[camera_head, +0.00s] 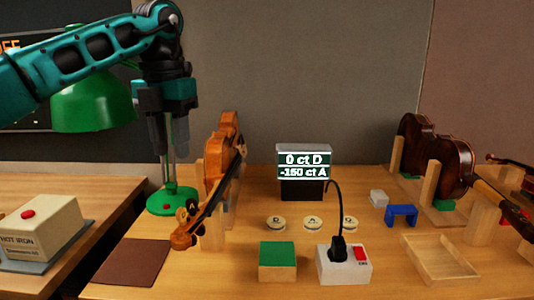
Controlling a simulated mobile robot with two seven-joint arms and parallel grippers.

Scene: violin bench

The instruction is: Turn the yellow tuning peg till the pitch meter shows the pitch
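A violin (222,160) stands in a wooden holder at centre left, its neck and scroll (184,238) sloping down toward me. Small pegs (192,207) show at its pegbox; I cannot clearly tell which is yellow. The pitch meter (303,172) behind it reads "0 ct D" and "-150 ct A". My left gripper (168,155) points down, above and behind the scroll, to the left of the violin's body. Its two fingers are apart with nothing between them, and it touches no peg. My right gripper is not in view.
A green lamp (173,202) stands behind my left gripper. Tins (276,223), a green-topped block (277,262) and a switch box (344,266) with a cable lie mid-bench. A wooden tray (440,262) and more violins (455,165) are right. A brown mat (133,264) is front left.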

